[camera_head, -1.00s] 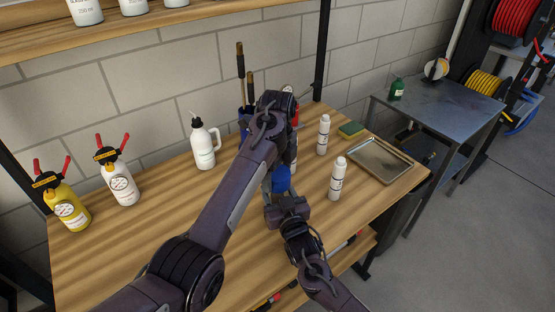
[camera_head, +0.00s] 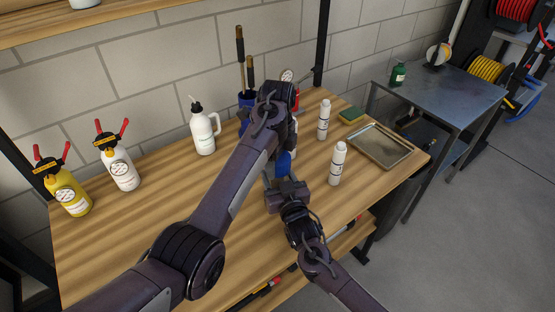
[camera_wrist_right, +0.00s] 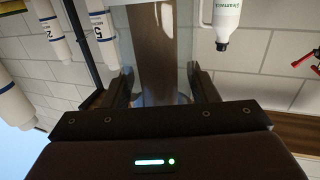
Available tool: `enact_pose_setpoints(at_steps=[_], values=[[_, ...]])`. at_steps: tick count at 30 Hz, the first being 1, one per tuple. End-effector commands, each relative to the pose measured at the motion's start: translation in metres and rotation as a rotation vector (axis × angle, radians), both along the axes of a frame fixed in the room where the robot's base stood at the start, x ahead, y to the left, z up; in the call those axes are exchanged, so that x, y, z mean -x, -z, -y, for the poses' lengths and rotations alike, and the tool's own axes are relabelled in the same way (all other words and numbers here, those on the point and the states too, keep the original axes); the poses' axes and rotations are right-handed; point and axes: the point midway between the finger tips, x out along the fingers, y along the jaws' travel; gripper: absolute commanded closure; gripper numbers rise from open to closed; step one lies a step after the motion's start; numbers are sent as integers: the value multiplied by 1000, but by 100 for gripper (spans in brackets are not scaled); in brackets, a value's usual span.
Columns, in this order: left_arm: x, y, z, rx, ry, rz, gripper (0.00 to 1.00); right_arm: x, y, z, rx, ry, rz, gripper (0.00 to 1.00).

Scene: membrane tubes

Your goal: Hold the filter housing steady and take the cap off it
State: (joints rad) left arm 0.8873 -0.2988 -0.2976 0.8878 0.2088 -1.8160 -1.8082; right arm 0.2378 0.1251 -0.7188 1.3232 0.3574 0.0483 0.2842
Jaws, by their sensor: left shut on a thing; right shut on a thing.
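The filter housing (camera_wrist_right: 160,45) shows in the right wrist view as a tall, clear-sided piece with a brown band through its middle. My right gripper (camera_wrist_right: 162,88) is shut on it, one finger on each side. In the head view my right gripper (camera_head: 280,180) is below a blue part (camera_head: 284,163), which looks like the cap. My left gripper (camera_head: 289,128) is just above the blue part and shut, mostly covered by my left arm. Its contact with the cap is hidden, and I cannot tell whether cap and housing are apart.
Two white bottles (camera_head: 338,165) (camera_head: 324,121) and a metal tray (camera_head: 380,146) stand right of my grippers. A white jug (camera_head: 203,130), a white sprayer (camera_head: 120,168) and a yellow sprayer (camera_head: 69,192) stand left. The wooden bench (camera_head: 110,245) is clear at front left.

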Motion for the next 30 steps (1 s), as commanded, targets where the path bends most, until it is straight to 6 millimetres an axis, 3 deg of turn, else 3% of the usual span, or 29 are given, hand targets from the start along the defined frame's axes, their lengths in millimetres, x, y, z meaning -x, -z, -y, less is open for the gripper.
enact_pose_setpoints(at_steps=[9,13,18,26,27,30], values=[[0,-1,0,-1,-728,3,66,0,-2,-1,-1,-2,4,100],[-1,-1,0,-2,-959,3,66,0,-2,-1,-1,-2,4,100],[-1,-1,0,-1,-1080,2,66,0,-2,-1,-1,-3,4,100],[-1,-2,0,-1,-1083,3,66,0,-2,-2,-2,-4,5,100],[-1,-2,0,0,-1082,4,35,1,-2,-2,-1,-4,4,100],[-1,-1,0,-1,-1081,3,22,0,-2,-2,-1,-3,4,100]])
